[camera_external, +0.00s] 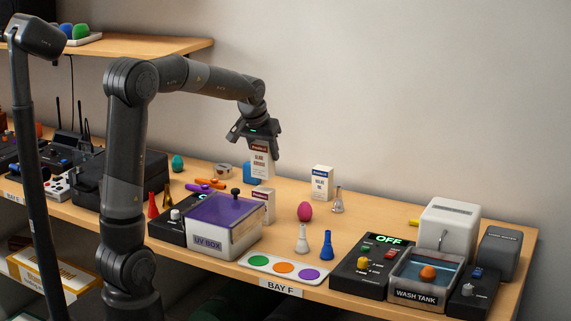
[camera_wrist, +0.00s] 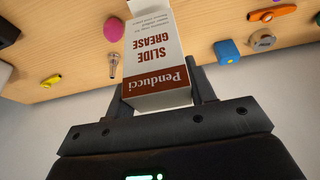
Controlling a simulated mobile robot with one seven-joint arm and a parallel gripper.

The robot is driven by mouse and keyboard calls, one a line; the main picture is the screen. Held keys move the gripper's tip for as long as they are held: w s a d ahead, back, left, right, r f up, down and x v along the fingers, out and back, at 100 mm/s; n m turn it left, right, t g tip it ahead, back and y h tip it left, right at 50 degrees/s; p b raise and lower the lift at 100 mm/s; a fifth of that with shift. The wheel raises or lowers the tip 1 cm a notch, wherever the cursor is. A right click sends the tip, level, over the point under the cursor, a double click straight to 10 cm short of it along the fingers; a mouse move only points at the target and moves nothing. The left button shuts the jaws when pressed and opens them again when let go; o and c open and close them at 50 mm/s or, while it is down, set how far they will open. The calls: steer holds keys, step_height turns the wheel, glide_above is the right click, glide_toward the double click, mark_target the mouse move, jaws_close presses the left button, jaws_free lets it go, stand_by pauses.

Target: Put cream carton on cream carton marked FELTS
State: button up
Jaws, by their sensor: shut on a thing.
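My gripper (camera_external: 256,141) is shut on a cream carton (camera_external: 261,164) with a dark red "Penducci" band and the words "SLIDE GREASE", held above the bench. In the wrist view the carton (camera_wrist: 155,55) sits between the fingers (camera_wrist: 160,92), with its lettering upside down. A cream carton with a reddish band (camera_external: 264,203) stands behind the UV box, below and near the held one; its lettering is too small to read. Another cream carton with a blue band (camera_external: 321,183) stands further right; its lettering is also unclear. I cannot tell which one reads FELTS.
The UV box (camera_external: 223,222) has a purple lid. The wash tank (camera_external: 425,283) is at the right.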

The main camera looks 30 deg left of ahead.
mark_target(264, 163)
steer(key=shift+f, duration=1.85)
steer(key=shift+f, duration=0.1)
steer(key=o, duration=1)
steer(key=v, duration=1.2)
steer(key=s+a+f, duration=0.2)
steer(key=s, duration=0.6)
steer(key=s+a+f, duration=0.2)
steer(key=s+a, duration=0.1)
steer(key=s, duration=0.5)
steer(key=s+a+f+t, duration=0.1)
steer(key=s+a+f, duration=0.1)
steer(key=s, duration=0.6)
steer(key=shift+a+f, duration=0.25)
steer(key=shift+f, duration=0.15)
